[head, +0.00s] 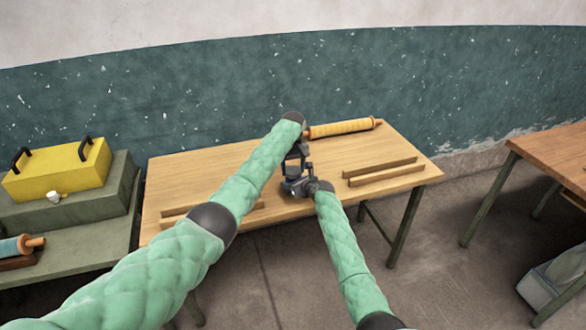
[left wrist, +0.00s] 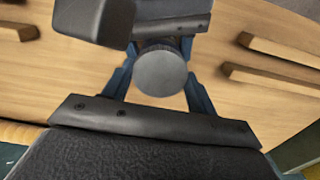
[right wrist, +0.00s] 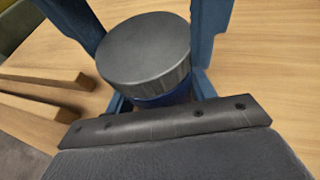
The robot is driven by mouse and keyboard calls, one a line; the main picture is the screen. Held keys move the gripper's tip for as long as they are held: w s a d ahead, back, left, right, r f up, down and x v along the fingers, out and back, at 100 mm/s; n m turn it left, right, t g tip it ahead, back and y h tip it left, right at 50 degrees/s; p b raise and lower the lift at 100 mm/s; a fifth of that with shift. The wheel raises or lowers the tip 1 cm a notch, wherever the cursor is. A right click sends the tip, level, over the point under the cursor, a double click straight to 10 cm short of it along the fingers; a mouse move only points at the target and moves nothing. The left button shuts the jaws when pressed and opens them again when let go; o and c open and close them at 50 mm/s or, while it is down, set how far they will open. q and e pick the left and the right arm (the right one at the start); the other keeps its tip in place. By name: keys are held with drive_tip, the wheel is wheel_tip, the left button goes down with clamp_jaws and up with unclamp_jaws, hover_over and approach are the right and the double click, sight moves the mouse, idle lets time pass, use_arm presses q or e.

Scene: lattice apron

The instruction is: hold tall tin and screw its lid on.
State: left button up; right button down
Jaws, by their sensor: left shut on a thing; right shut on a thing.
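The tall tin shows as a blue body (right wrist: 160,99) under its round grey lid (right wrist: 148,48) in the right wrist view. The lid sits over the tin's top; I cannot tell how far it is screwed down. In the left wrist view the lid's top (left wrist: 162,72) lies between the blue fingers. My left gripper (head: 295,167) reaches down from above and is shut on the lid. My right gripper (head: 294,184) comes in from the front right, lower down, and is shut on the tin's body. In the head view the grippers mostly hide tin and lid.
The wooden table (head: 350,208) has low wooden strips (head: 380,172) at right and another pair (head: 180,212) at left. A yellow roll (head: 342,128) lies at the back. A green bench (head: 75,238) with a yellow box (head: 60,170) stands left, a brown table (head: 560,155) right.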

use_arm(q)
drive_tip(key=m, duration=0.2)
drive_tip(key=shift+m, duration=0.4)
drive_tip(key=o, duration=1.1)
drive_tip(key=shift+r, duration=2.25)
drive_tip(key=shift+c, duration=0.6)
